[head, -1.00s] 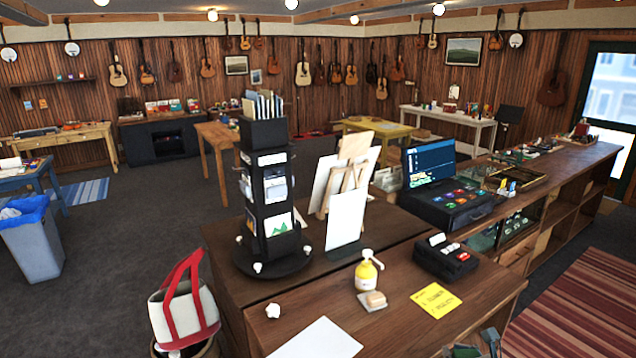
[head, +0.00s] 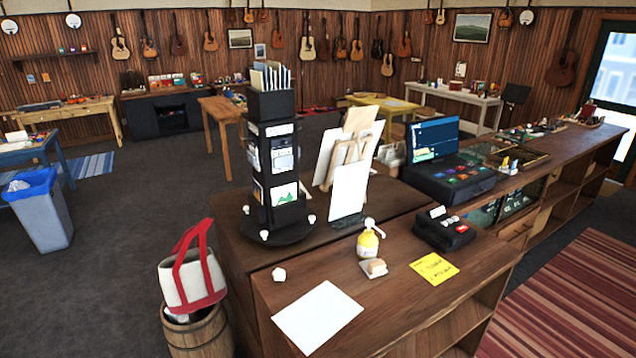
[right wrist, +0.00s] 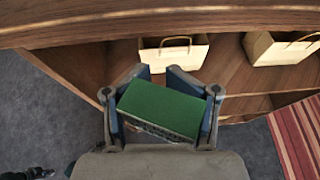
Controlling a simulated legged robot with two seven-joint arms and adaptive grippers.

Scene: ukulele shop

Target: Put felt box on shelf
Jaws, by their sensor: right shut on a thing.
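The green felt box (right wrist: 160,110) is held between the two fingers of my right gripper (right wrist: 163,108) in the right wrist view. The fingers are shut on its two ends. Beyond the box is the open shelf (right wrist: 232,80) under the wooden counter, and the box appears to be in front of it. Whether the box touches the shelf, I cannot tell. In the head view, the counter's open side (head: 466,322) shows at the bottom, but neither the box nor my right gripper shows there. My left gripper is in neither view.
Two paper bags (right wrist: 172,54) (right wrist: 280,48) stand on the shelf. The counter top (right wrist: 160,22) overhangs them. A striped rug (head: 565,290) lies at the right.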

